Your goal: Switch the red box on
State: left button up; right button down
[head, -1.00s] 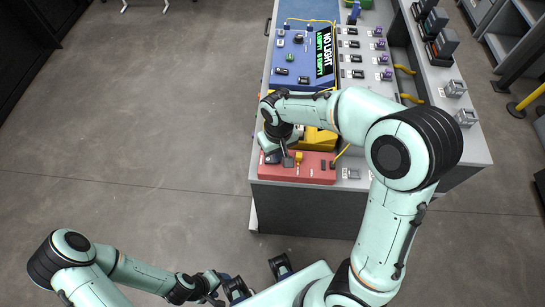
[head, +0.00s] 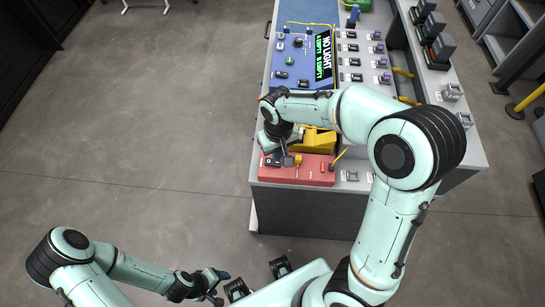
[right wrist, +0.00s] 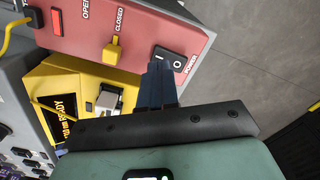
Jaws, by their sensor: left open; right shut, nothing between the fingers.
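The red box (head: 312,174) stands at the near end of the bench in the head view. In the right wrist view, the red box (right wrist: 150,22) shows a black rocker switch (right wrist: 167,57) beside the word POWER. Which way the rocker is tipped I cannot tell. A yellow lever (right wrist: 113,48) stands beside the word CLOSED. My right gripper (right wrist: 157,72) is shut and empty, its fingertips close to the rocker's edge; contact is unclear. It also shows over the box's left part in the head view (head: 285,158). My left gripper (head: 222,284) is open and empty, low in the head view, far from the box.
A yellow device (right wrist: 80,90) with a small READY screen adjoins the red box. Behind it is a blue panel (head: 302,62) whose screen reads NO LIGHT. A grey bench section with several small modules runs along the right. Open floor lies left of the bench.

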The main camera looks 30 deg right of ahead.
pick_arm(q)
jog(key=w+r+p, duration=0.2)
jog(key=r, duration=0.1)
jog(key=shift+w+r, duration=0.2)
pick_arm(e)
notch_tip(320, 180, up, 4)
jog(key=shift+r, duration=0.15)
pick_arm(q)
jog(key=shift+s, duration=0.1)
